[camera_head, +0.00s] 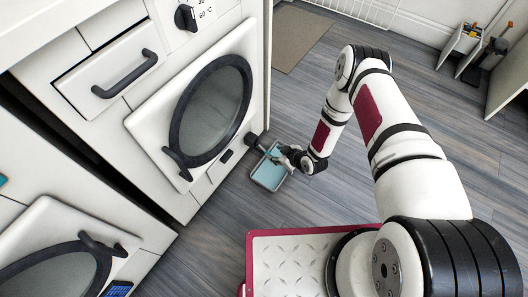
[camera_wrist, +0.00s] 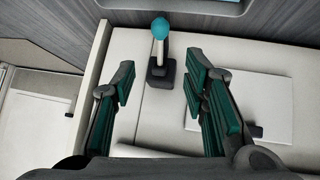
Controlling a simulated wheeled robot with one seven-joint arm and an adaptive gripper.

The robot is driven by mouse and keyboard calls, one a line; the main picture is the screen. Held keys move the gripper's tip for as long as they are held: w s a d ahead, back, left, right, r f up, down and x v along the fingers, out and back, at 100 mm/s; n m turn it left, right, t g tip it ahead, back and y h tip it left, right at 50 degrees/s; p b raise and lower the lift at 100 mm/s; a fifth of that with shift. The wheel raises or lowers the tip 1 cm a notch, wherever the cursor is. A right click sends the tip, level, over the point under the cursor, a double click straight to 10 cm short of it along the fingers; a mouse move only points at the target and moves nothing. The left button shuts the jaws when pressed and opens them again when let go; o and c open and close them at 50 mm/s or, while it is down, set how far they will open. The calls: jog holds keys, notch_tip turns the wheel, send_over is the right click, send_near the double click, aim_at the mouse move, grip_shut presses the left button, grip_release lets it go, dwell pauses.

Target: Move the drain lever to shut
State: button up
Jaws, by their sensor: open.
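The drain lever (camera_wrist: 160,48) shows in the wrist view as a light stem with a teal knob (camera_wrist: 160,28) on a dark base (camera_wrist: 160,75). The base is fixed to a white panel, and the stem points toward the top of the picture. My gripper (camera_wrist: 160,80) is open, with one green-padded finger on each side of the lever's base in the picture. Contact or depth between fingers and lever cannot be told. In the head view my gripper (camera_head: 287,156) is low by the washer's lower right corner, and I cannot clearly make out the lever there.
A teal tray (camera_head: 268,180) lies on the floor below my gripper. The white washer (camera_head: 140,110) with its round door (camera_head: 212,105) stands to the left. A flat panel (camera_wrist: 240,110) is right of the lever in the wrist view. Grey floor (camera_head: 320,190) is open to the right.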

aim_at(264, 150)
jog(key=b+x, duration=0.5)
jog(key=x, duration=0.6)
jog(key=shift+a+f, duration=0.1)
jog(key=shift+w, duration=0.1)
grip_shut()
